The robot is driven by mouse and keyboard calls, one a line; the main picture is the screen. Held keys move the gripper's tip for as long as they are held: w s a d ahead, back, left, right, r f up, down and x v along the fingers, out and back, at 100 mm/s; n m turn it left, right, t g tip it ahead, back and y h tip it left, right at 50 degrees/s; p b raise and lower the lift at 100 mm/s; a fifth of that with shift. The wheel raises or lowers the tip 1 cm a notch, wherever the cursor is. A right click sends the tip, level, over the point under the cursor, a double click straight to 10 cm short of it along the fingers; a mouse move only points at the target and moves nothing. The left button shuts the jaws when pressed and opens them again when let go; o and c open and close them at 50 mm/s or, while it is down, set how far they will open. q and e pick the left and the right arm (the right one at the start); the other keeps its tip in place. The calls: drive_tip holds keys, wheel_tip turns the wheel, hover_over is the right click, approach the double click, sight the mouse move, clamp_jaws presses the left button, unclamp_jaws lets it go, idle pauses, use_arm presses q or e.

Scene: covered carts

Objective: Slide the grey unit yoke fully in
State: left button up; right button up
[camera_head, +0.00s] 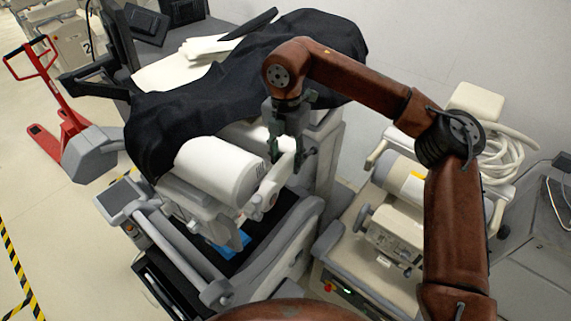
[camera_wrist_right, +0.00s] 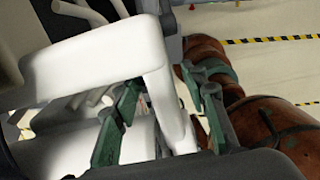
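The yoke (camera_head: 270,187) is a pale bar standing out from the front of the covered cart, beside a white cylinder (camera_head: 217,168). My right gripper (camera_head: 287,156) has come down over the yoke's upper end, its dark green fingers on either side. In the right wrist view the yoke (camera_wrist_right: 158,85) passes between the spread fingers of the right gripper (camera_wrist_right: 160,135). A gap shows on both sides, so the fingers look open around it, not closed on it. How far the yoke sits inside the unit cannot be told. My left gripper is out of view.
A black cloth (camera_head: 205,105) drapes over the cart. A small screen (camera_head: 120,199) and grey rails (camera_head: 270,245) lie in front and below. A second machine with a coiled hose (camera_head: 503,152) stands at the right. A red pallet jack (camera_head: 62,125) stands on the floor at left.

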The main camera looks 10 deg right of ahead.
wheel_tip(320, 180, up, 10)
drive_tip(key=shift+s+f, duration=0.1)
drive_tip(key=shift+s, duration=0.05)
idle(0.3)
drive_tip(key=f+g+y, duration=0.1)
drive_tip(key=f+g+y+p, duration=0.1)
drive_tip(key=f, duration=0.1)
drive_tip(key=w+f+g+y+p, duration=0.1)
drive_tip(key=f, duration=0.1)
drive_tip(key=shift+d+f+g, duration=0.15)
drive_tip(key=shift+d+g, duration=0.15)
drive_tip(key=shift+d, duration=0.1)
drive_tip(key=p+x, duration=0.1)
drive_tip(key=x, duration=0.5)
drive_tip(key=shift+s+a, duration=0.1)
drive_tip(key=shift+a, duration=0.1)
drive_tip(key=shift+s+f+p, duration=0.1)
drive_tip(key=shift+f+p, duration=0.2)
drive_tip(key=shift+f, duration=0.2)
drive_tip(key=shift+s+a, duration=0.1)
drive_tip(key=shift+a, duration=0.1)
drive_tip(key=shift+c, duration=0.5)
drive_tip(key=shift+d+f, duration=0.1)
drive_tip(key=shift+c, duration=0.7)
clamp_jaws()
